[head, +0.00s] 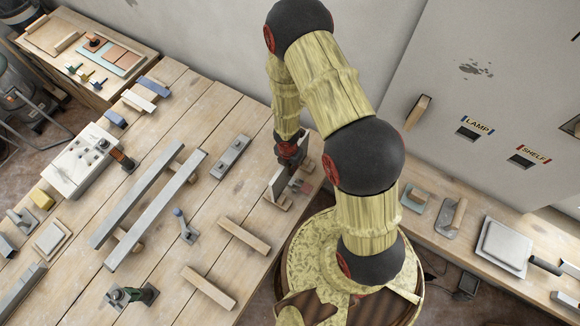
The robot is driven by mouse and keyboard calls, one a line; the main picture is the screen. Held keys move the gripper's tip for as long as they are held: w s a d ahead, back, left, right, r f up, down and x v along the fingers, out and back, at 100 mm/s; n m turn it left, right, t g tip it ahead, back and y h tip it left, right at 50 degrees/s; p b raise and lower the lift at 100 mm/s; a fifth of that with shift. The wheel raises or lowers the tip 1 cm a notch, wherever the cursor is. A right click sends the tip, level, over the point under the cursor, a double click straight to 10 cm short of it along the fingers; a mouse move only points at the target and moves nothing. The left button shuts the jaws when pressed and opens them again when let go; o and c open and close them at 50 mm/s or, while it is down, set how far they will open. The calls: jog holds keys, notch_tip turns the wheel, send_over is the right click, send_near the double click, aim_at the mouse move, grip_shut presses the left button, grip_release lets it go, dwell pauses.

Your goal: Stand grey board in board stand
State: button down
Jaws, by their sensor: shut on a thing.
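My gripper (290,158) is at the table's right edge, pointing down and partly hidden by my own arm. It is shut on the grey board (277,181), a thin panel held upright on edge. A low wooden piece (284,202), which looks like the board stand, is right at the board's lower edge. I cannot tell whether the board sits in its slot or is just above or beside it. A small reddish part shows just right of the board.
Left of the board lie a grey level-like tool (230,157), a blue-knobbed tool (184,226), wooden strips (244,235) and two long grey bars (137,208) on wooden supports. A side bench (490,257) on the right holds trowels. Bare tabletop shows around (225,195) the middle.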

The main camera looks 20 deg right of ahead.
jog(key=shift+f, duration=0.2)
dwell(0.3)
jog(key=shift+f+b, duration=1.25)
jog(key=c, duration=1.9)
grip_release()
jog(key=shift+r, duration=0.1)
jog(key=shift+o, duration=0.5)
jog(key=shift+s+a+r, duration=0.1)
jog(key=shift+a+r, duration=0.05)
jog(key=shift+r, duration=2.85)
jog(key=shift+a+r, duration=0.15)
jog(key=shift+r, duration=2.8)
